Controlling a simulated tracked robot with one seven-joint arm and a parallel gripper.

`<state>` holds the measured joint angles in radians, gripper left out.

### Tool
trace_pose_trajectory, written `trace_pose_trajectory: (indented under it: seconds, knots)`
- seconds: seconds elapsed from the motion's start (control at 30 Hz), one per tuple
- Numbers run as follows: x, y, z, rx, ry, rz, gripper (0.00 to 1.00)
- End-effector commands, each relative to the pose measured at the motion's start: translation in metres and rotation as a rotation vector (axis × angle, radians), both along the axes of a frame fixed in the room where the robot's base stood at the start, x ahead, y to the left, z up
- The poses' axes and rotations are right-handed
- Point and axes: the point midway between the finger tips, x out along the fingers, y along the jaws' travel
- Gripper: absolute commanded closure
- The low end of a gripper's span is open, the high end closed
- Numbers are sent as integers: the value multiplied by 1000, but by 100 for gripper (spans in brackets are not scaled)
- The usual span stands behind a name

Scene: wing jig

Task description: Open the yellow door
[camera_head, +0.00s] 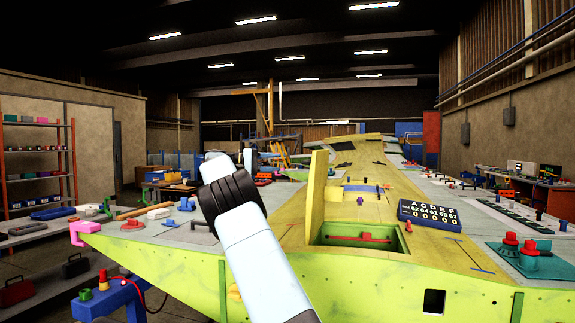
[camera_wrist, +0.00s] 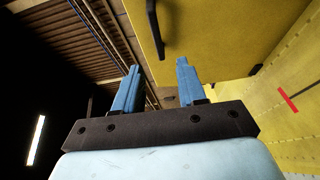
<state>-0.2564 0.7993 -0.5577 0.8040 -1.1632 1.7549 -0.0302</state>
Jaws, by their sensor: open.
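The yellow door (camera_head: 317,190) stands upright, raised at the left edge of a rectangular opening (camera_head: 360,235) in the wing's yellow-green top skin. In the wrist view the yellow door (camera_wrist: 225,40) fills the upper right as a flat panel, with a dark curved handle (camera_wrist: 155,28) on its face. My gripper (camera_wrist: 157,72) is open, its two blue fingers apart with nothing seen between them. The fingers point toward the panel near its lower left edge; I cannot tell whether they touch it. In the head view my arm hides the fingers.
A red rod (camera_head: 360,238) shows inside the opening. A dark counter board (camera_head: 430,215) stands right of it. Red knobs on a green base (camera_head: 530,258) sit far right. Tools and a pink clamp (camera_head: 84,232) lie on the left. The wing's green front edge (camera_head: 400,285) runs across the foreground.

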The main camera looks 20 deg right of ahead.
Motion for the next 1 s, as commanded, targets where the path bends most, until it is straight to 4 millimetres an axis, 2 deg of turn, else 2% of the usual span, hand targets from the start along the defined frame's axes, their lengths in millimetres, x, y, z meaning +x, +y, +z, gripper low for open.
trace_pose_trajectory:
  seconds: [0.03,0.2,0.4,0.6,1.0]
  knots:
    - [4,11,0,-1,-1,5,60]
    - [13,41,0,0,1,9,60]
    - [20,64,0,0,1,13,60]
    - [22,71,1,0,1,15,60]
    - [22,71,1,1,0,15,60]
